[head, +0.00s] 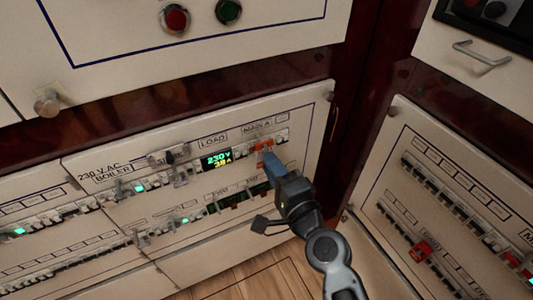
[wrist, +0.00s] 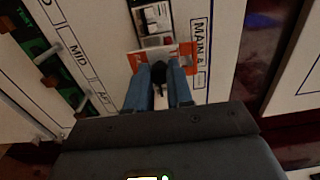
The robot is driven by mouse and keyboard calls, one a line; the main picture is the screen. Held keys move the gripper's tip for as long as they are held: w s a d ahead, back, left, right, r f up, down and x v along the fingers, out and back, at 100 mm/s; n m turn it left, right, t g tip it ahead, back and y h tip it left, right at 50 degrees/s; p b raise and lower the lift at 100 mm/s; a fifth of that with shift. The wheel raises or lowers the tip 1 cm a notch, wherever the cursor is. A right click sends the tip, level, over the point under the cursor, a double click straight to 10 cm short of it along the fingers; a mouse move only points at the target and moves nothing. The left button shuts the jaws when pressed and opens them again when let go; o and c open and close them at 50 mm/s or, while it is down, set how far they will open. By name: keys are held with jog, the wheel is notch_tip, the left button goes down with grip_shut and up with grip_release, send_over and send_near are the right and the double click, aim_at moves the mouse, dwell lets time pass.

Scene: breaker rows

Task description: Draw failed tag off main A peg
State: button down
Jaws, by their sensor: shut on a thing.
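The failed tag (head: 264,146) is an orange plate with a pale band, at the Main A label on the upper breaker row in the head view. In the wrist view the tag (wrist: 188,62) lies flat to the panel beside the MAIN A label (wrist: 201,50). My gripper (head: 270,156) reaches it from the lower right. In the wrist view my gripper's (wrist: 159,70) blue fingers are at the tag's face, shut on a small dark part at its middle, which seems to be the tag's grip. The peg is hidden behind the tag and fingers.
A lit meter (head: 216,159) sits left of the tag. A lower breaker row (head: 225,205) runs below it. A dark red post (head: 365,110) stands to the right, then another breaker panel (head: 450,210) with a red piece. Wooden floor (head: 265,280) shows below.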

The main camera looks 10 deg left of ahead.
jog(key=shift+r, duration=0.15)
jog(key=shift+s+d, duration=0.1)
jog(key=shift+s, duration=0.05)
dwell(0.4)
jog(key=b+v, duration=0.1)
jog(key=v, duration=0.9)
jog(key=shift+b, duration=0.4)
dwell(0.6)
dwell(0.5)
jog(key=w+d+f+m+t+h, duration=0.1)
jog(key=d+f+m+t+h, duration=0.25)
jog(key=d, duration=0.65)
jog(key=w+d+f+m+g+h, duration=0.1)
jog(key=w+d+f+m+h, duration=0.2)
jog(key=d+h, duration=0.55)
notch_tip(320, 180, up, 9)
jog(key=w+d+y+p, duration=0.1)
jog(key=p, duration=1.3)
jog(key=shift+w+f+t+y, duration=0.2)
jog(key=shift+t+y, duration=0.15)
jog(key=shift+y, duration=0.05)
